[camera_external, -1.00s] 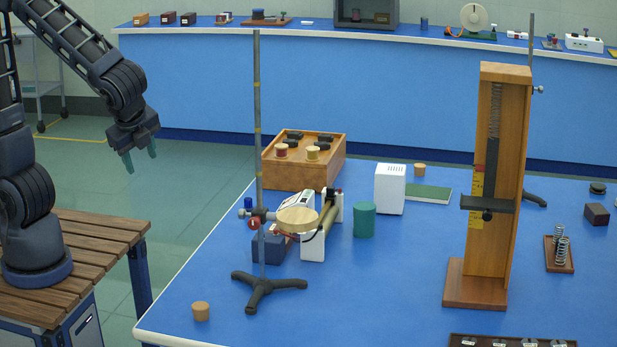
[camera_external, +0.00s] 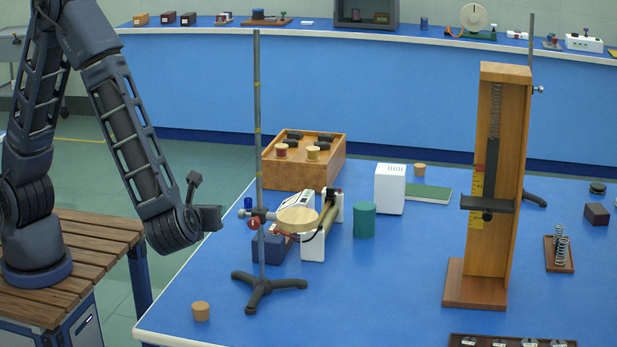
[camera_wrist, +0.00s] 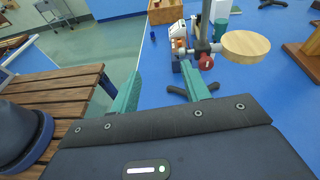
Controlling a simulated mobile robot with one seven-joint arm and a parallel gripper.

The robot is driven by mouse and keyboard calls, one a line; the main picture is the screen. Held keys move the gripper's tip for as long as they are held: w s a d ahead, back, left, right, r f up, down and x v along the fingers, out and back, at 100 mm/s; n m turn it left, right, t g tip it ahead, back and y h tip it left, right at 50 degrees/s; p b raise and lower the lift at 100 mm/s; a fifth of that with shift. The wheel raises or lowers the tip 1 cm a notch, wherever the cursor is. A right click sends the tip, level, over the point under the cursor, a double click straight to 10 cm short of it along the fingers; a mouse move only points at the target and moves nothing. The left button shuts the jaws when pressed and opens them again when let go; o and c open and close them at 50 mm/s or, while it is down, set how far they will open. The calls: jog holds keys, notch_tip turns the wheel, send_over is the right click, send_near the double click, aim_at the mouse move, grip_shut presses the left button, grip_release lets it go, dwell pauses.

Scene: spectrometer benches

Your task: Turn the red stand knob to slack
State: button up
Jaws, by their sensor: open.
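The red stand knob (camera_external: 253,223) is on the clamp of a tall metal stand (camera_external: 257,120). It shows in the wrist view (camera_wrist: 206,62), right of my right finger and farther off. The clamp carries a round wooden disc (camera_external: 298,219), also in the wrist view (camera_wrist: 245,46). The stand's black tripod base (camera_external: 264,287) rests on the blue bench. My gripper is open in the wrist view (camera_wrist: 160,67), with two teal fingers apart and nothing between them. In the external view its dark hand is left of the stand; its fingers cannot be made out there.
A dark blue block (camera_external: 267,247), a white-ended apparatus (camera_external: 312,240) and a teal cylinder (camera_external: 364,220) stand close behind the knob. A cork (camera_external: 201,311) is at the front left. A wooden tray (camera_external: 335,166) is behind. The bench's left edge (camera_external: 190,268) lies beneath my arm's reach.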

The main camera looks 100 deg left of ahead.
aim_at(252, 225)
jog(key=w+d+f+m+t+y, duration=0.3)
jog(key=w+d+f+m+t, duration=0.1)
jog(key=w+f+m, duration=0.15)
jog(key=shift+n, duration=0.25)
jog(key=a, duration=0.3)
jog(key=w+a, duration=0.1)
jog(key=a, duration=0.6)
jog(key=shift+w+a+f, duration=0.2)
jog(key=shift+w+f, duration=0.05)
jog(key=shift+f, duration=0.1)
jog(key=c, duration=1)
